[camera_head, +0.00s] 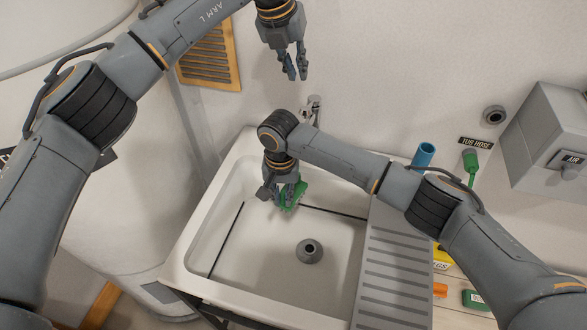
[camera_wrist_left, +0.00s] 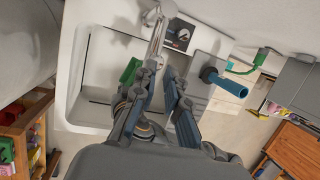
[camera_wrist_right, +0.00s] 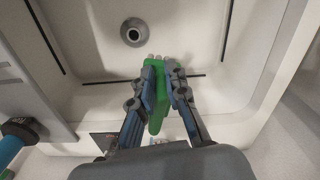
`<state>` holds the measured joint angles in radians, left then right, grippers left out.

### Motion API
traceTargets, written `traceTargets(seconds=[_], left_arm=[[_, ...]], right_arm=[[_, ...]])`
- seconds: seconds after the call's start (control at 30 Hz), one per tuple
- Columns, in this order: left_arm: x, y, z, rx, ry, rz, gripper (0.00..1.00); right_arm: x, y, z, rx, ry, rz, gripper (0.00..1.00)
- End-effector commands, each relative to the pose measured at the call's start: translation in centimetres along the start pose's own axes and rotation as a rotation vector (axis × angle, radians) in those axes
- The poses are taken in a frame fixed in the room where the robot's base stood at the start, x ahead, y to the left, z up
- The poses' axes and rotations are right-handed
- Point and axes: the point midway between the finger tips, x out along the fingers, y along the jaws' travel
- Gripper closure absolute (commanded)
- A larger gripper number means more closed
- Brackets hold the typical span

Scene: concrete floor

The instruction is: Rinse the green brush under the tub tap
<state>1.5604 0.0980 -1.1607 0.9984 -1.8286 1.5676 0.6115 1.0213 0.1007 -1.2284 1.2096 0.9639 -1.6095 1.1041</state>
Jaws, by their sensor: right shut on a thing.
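The white tub (camera_head: 190,235) has a drain (camera_head: 309,250) in its floor; the drain also shows in the right wrist view (camera_wrist_right: 133,32). The chrome tap (camera_head: 314,104) stands at the tub's back edge, partly hidden by my right arm; its spout shows in the left wrist view (camera_wrist_left: 156,30). My right gripper (camera_head: 288,198) is inside the tub outline, near the back, shut on the green brush (camera_wrist_right: 158,100). The brush also shows in the left wrist view (camera_wrist_left: 129,72). My left gripper (camera_head: 297,76) is empty and open with a narrow gap, up behind the tap.
A ribbed drainboard (camera_head: 393,275) is at the tub's right. A blue cylinder (camera_head: 423,154) and a green hose fitting (camera_head: 470,160) under a TUB HOSE sign (camera_head: 476,142) are behind it. A grey box (camera_head: 545,130) is on the wall at right.

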Motion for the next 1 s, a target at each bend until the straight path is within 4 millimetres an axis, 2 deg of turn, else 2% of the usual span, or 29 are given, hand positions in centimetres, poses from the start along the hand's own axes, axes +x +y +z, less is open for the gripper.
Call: traceTargets(seconds=[0.13, 0.27, 1.0], left_arm=[[-0.3, 0.0, 0.1, 0.151, -0.009, 0.002, 1.0], [-0.7, 0.0, 0.2, 0.413, -0.021, 0.007, 1.0], [-3.1, 0.0, 0.5, 2.162, -0.054, 0.114, 1.0]], right_arm=[[0.0, 0.0, 0.0, 0.0, 0.001, 0.0, 1.0], [0.0, 0.0, 0.0, 0.0, 0.0, 0.0, 1.0], [0.0, 0.0, 0.0, 0.0, 0.001, 0.0, 1.0]])
